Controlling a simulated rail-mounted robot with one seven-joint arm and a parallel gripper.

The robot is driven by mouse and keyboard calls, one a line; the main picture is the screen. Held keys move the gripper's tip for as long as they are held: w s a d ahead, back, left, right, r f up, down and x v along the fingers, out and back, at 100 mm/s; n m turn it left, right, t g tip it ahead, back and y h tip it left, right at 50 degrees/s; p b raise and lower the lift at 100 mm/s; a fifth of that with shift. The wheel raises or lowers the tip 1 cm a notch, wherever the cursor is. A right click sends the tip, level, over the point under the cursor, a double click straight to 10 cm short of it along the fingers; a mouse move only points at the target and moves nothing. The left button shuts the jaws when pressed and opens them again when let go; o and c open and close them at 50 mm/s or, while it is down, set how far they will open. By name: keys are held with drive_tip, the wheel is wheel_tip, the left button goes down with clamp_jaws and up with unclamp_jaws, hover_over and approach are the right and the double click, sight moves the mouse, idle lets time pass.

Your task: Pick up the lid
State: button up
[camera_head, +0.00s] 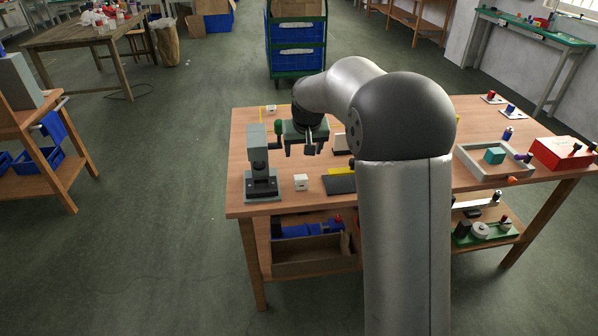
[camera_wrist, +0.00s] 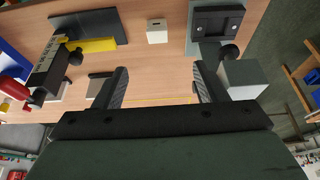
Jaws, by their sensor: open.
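My gripper (camera_head: 316,143) hangs over the back left part of the table, beside the pad printer (camera_head: 259,170). I cannot clearly tell which thing is the lid.
A dark plate (camera_head: 340,185) with a yellow strip lies right of the white block. The printer's grey head (camera_wrist: 245,76) is close beside the right finger in the wrist view. A shallow tray (camera_head: 468,160) and a red box (camera_head: 562,152) stand at the right. My arm hides the table's middle.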

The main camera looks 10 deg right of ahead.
drive_tip(key=p, duration=0.1)
approach(302, 179)
drive_tip(key=x, duration=0.3)
drive_tip(key=shift+p+x, duration=0.75)
drive_tip(key=shift+x, duration=1.95)
drive_tip(key=shift+s+a, duration=0.1)
drive_tip(key=c, duration=1)
